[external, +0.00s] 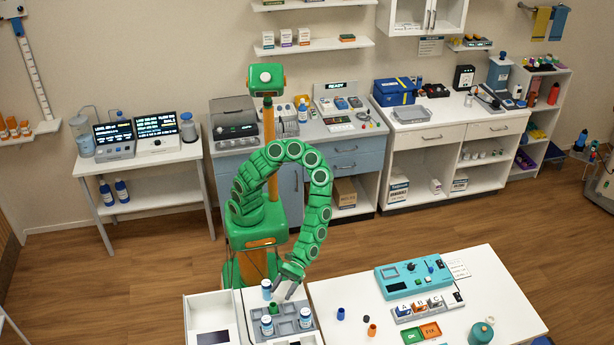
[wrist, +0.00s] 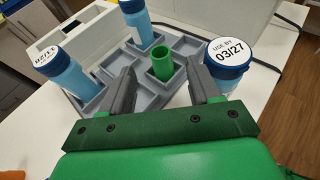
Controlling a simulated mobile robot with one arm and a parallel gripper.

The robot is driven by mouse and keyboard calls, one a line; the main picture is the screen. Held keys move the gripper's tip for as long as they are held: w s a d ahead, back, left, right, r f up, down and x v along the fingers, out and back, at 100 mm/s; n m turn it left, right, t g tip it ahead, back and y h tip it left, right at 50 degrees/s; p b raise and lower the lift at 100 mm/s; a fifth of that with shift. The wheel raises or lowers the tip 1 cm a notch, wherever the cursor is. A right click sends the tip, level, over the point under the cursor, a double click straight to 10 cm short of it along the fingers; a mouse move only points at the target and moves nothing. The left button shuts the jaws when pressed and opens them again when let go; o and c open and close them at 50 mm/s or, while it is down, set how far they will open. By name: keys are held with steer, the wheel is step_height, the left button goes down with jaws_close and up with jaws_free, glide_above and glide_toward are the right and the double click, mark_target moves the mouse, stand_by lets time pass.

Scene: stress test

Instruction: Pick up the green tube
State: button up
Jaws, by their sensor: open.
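The green tube (wrist: 161,64) stands upright in a compartment of the grey divided tray (wrist: 190,46). In the external view the green tube (external: 274,309) shows small, just below my gripper (external: 284,291). In the wrist view my gripper (wrist: 162,80) is open, with one dark finger to the left of the tube and one to its right. The tube shows between the fingertips, with gaps on both sides. I cannot tell how far the fingertips are above or in front of it. Nothing is held.
The white table (external: 348,298) to the right holds a teal device (external: 415,276) and small items.

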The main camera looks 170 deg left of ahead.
mark_target(271, 308)
steer(key=shift+x, duration=2.4)
steer(key=c, duration=1.1)
